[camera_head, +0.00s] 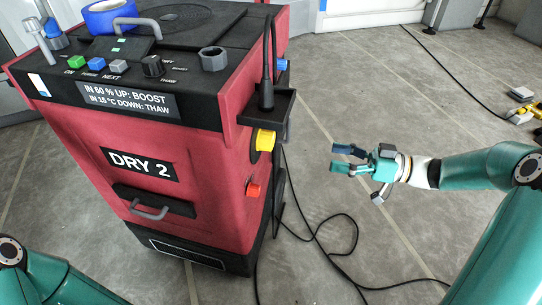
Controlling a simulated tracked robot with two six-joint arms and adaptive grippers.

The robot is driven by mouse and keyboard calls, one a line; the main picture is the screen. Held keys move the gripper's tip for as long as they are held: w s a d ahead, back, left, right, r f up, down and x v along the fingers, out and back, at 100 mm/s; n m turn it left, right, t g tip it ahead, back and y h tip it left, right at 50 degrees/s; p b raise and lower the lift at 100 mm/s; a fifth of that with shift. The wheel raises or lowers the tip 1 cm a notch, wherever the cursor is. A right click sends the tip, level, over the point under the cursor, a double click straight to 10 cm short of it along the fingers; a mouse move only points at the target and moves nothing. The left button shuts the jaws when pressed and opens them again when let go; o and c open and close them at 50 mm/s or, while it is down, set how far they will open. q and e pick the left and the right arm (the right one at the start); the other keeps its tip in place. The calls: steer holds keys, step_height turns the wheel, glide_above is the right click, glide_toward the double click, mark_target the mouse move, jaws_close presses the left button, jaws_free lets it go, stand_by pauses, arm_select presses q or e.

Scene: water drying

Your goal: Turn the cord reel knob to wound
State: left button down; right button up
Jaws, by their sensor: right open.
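A red and black machine (180,125) labelled DRY 2 stands at the left. On its right side are a yellow knob (265,140), a red knob or plug (253,191) below it and a blue part (282,65) near the top. No label marks which is the cord reel knob, and its setting cannot be read. My right gripper (338,159) is open and empty, to the right of the yellow knob and apart from the machine, fingers pointing left. My left arm shows at the bottom left, its gripper out of the frame.
A black holder (285,105) with an upright black rod juts from the machine's right side. A black cord (325,245) lies looped on the tiled floor below my right gripper. A yellow object (522,113) lies far right.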

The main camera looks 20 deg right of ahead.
mark_target(273, 143)
steer(key=x, duration=0.5)
steer(key=b+x, duration=0.1)
steer(key=x, duration=0.5)
steer(key=b+x, duration=0.1)
steer(key=x, duration=0.4)
steer(key=shift+w+a+r, duration=0.2)
steer(key=shift+w+r, duration=0.1)
steer(key=shift+d, duration=0.1)
steer(key=c, duration=1.2)
